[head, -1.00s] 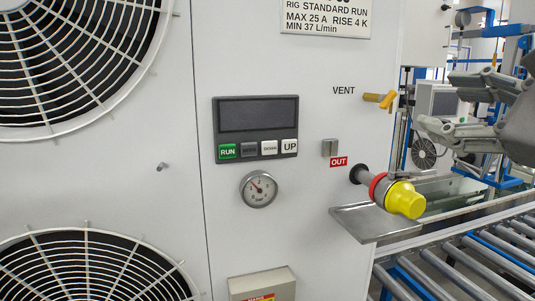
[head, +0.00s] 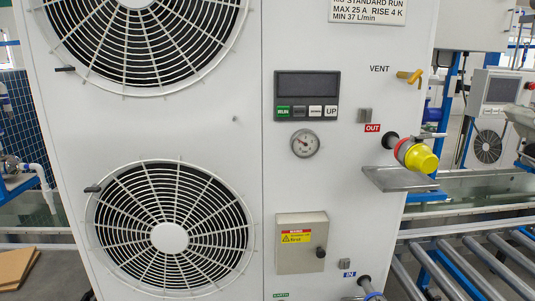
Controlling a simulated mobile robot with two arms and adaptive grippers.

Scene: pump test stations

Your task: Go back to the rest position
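The white pump test station (head: 230,118) fills the middle of the head view. A grey piece at the right edge looks like a fingertip of my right gripper (head: 521,117). The rest of that gripper is outside the picture, so its opening and anything in it are hidden. It is apart from the station, to the right of the yellow-capped OUT port (head: 420,157). My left gripper is not in view.
A small metal shelf (head: 400,180) juts out below the OUT port, and a yellow VENT lever (head: 410,76) sticks out above. A roller conveyor (head: 460,265) runs at the lower right. Cardboard (head: 15,268) lies at the lower left.

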